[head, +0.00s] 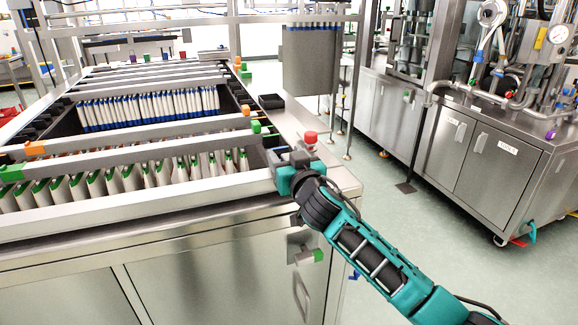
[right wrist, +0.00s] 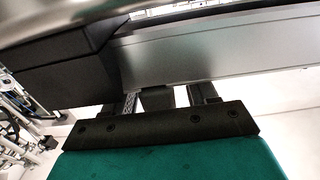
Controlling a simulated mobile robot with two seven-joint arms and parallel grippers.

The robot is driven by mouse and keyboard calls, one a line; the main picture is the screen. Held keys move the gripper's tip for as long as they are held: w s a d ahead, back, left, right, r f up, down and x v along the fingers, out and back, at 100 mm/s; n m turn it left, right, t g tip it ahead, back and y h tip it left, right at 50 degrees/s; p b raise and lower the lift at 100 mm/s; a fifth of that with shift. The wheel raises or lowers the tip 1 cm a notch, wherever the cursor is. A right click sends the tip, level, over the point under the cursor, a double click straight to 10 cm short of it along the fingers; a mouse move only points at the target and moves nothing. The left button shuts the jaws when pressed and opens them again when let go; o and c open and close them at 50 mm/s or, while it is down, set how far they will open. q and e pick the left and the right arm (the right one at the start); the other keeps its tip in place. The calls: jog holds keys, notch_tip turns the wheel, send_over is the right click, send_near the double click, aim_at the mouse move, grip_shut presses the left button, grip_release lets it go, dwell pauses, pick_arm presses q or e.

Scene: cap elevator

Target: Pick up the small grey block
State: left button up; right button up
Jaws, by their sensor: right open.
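My right gripper (head: 275,156) is at the right end of the machine's front grey rail, its teal body just over the steel edge. In the right wrist view the two fingers (right wrist: 166,98) stand apart. A small grey piece (right wrist: 157,98) shows between them, perhaps the small grey block. Its lower part is hidden by the gripper's black front plate, and I cannot tell whether the fingers touch it. In the head view I cannot make the block out clearly at the gripper. My left gripper is not in view.
A long grey rail (right wrist: 220,48) and a black block (right wrist: 60,68) lie just beyond the fingers. A red button (head: 310,137) stands close behind my gripper. Green (head: 256,127) and orange (head: 246,111) blocks sit at rail ends. A black tray (head: 271,101) lies farther back.

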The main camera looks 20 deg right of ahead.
aim_at(286, 154)
jog(key=shift+w, duration=0.1)
jog(key=c, duration=1)
jog(key=shift+r, duration=0.2)
jog(key=shift+c, duration=0.2)
notch_tip(286, 154, up, 20)
jog(key=p, duration=0.2)
jog(key=shift+f+p, duration=0.15)
jog(key=shift+p, duration=0.15)
